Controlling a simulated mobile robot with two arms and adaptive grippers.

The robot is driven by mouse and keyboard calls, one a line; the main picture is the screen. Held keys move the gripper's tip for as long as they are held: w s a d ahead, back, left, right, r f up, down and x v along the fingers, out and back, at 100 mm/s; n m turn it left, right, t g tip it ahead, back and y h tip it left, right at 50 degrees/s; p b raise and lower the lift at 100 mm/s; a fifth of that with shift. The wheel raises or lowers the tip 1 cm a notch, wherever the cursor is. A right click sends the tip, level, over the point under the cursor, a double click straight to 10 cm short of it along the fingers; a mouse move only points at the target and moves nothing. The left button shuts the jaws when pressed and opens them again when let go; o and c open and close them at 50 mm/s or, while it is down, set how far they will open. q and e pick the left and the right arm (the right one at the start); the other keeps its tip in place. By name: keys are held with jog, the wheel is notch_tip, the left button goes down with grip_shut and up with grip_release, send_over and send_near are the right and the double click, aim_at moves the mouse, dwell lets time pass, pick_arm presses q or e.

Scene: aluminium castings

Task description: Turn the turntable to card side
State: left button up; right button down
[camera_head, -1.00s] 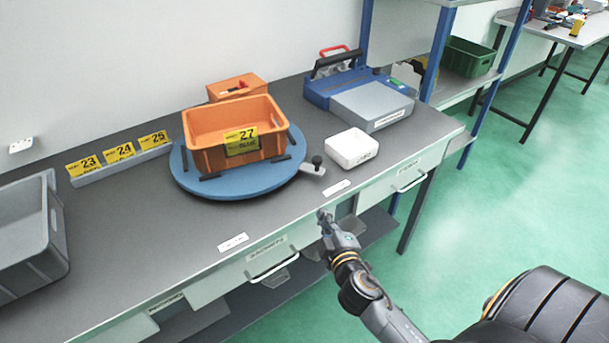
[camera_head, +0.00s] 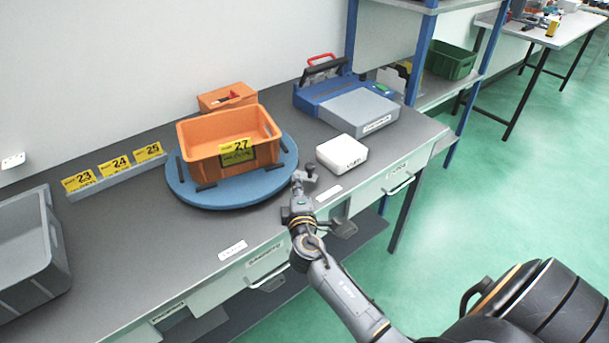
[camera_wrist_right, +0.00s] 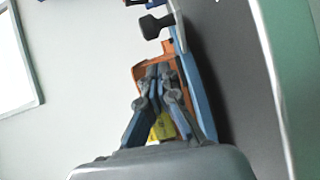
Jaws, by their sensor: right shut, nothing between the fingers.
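The blue round turntable (camera_head: 210,201) lies on the grey bench and bears an orange crate (camera_head: 205,166) with a yellow "27" label facing the bench's front. Its short handle with a dark knob (camera_head: 310,168) sticks out at the right. In the right wrist view the knob (camera_wrist_right: 152,27) and the turntable's blue edge (camera_wrist_right: 206,98) show beyond the fingers. My right gripper (camera_head: 297,178) is shut and empty, over the bench's front part, just left of the knob. I cannot tell whether it touches the handle. The right gripper's fingertips (camera_wrist_right: 158,70) are together. My left gripper is not in view.
A white box (camera_head: 342,151) stands right of the handle, with a blue and grey device (camera_head: 350,105) behind it. A smaller orange box (camera_head: 226,95) stands behind the turntable. Cards 23 to 25 (camera_head: 115,166) and a grey crate (camera_head: 28,245) are at the left.

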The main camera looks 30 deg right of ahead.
jog(key=shift+w+d+f, duration=0.1)
jog(key=shift+w+d, duration=0.05)
jog(key=shift+d, duration=0.65)
jog(key=shift+w+d, duration=0.15)
jog(key=shift+d, duration=0.6)
jog(key=w+d, duration=0.1)
jog(key=d, duration=0.1)
jog(key=w+d+n+y, duration=0.1)
jog(key=w+d+t+y+b, duration=0.1)
jog(key=d, duration=0.1)
jog(key=shift+w+d+f, duration=0.1)
jog(key=shift+w+d, duration=0.2)
jog(key=shift+d+r, duration=0.1)
jog(key=shift+r, duration=0.25)
